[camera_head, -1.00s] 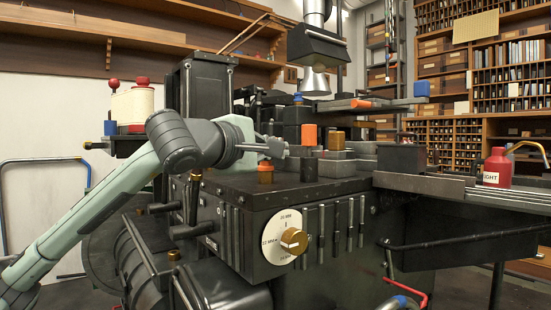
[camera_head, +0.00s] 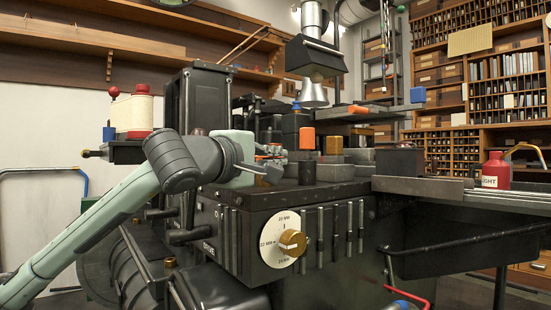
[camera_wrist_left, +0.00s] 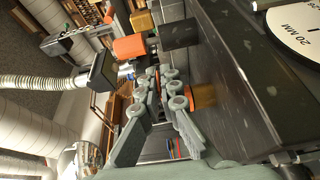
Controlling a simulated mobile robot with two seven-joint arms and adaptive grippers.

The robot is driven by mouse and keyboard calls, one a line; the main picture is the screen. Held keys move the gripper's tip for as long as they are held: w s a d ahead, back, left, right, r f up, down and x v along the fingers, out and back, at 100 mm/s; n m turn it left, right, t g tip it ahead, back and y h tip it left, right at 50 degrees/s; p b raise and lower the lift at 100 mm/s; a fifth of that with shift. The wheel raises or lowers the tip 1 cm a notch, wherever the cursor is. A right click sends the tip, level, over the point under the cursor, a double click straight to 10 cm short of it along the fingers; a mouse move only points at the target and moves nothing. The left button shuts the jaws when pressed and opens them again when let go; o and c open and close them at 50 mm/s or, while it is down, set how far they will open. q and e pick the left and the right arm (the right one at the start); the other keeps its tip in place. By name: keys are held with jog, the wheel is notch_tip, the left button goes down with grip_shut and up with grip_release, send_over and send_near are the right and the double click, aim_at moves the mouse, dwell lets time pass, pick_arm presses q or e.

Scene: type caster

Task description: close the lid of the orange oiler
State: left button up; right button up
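My left gripper (camera_head: 268,172) is low over the near left part of the black machine's top. In the left wrist view its fingers (camera_wrist_left: 161,76) lean close together; I cannot tell whether they touch. I cannot tell contact or the lid's state. Which orange piece is the oiler is not certain. My right gripper is not in view.
A dial with a brass knob (camera_head: 292,241) is on the machine's front. A red can (camera_head: 496,170) stands at right. A metal hood (camera_head: 315,58) hangs above.

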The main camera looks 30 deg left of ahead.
pick_arm(q)
jog(key=o, duration=0.4)
jog(key=s, duration=0.5)
jog(key=shift+s+a+f, duration=0.1)
jog(key=shift+s, duration=1.15)
